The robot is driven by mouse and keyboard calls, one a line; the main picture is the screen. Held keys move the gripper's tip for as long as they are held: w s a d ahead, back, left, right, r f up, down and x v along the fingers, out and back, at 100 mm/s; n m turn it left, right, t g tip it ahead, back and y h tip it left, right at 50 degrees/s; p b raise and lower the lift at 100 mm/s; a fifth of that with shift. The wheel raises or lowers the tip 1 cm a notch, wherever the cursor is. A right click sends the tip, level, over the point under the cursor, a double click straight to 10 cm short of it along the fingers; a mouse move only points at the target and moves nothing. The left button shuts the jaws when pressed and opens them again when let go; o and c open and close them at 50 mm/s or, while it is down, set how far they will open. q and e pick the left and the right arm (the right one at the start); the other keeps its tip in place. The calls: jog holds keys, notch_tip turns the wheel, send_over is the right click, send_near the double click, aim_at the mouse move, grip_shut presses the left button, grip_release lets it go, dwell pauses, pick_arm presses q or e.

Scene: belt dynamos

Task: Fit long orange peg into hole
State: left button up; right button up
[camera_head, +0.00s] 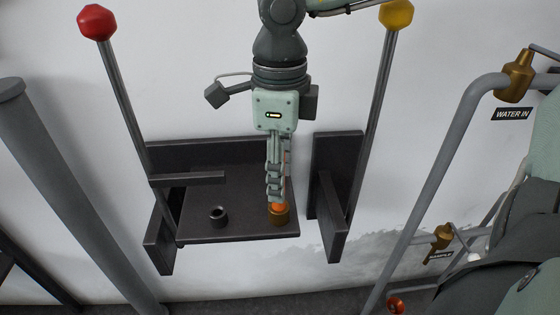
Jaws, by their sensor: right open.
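My right gripper (277,194) hangs down from the top of the view, over the right part of a dark metal shelf. Its fingers are open, seen nearly edge-on, with the gap hard to make out. Right at the fingertips is the orange peg (279,207). Its visible orange end shows at the mouth of a brass-coloured round socket (279,217) on the shelf. How deep the peg sits is hidden. A thin orange strip also shows along the fingers; I cannot tell whether it belongs to the peg. My left gripper is not in view.
A dark, empty ring socket (218,215) stands on the shelf (247,232) to the left. Levers with a red knob (97,22) and a yellow knob (397,14) flank the shelf. Grey pipes (432,185) run at the right, with a WATER IN label (512,114).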

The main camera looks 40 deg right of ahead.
grip_shut()
jog(key=shift+r, duration=0.1)
jog(key=shift+r+p, duration=1)
jog(key=shift+r, duration=1.2)
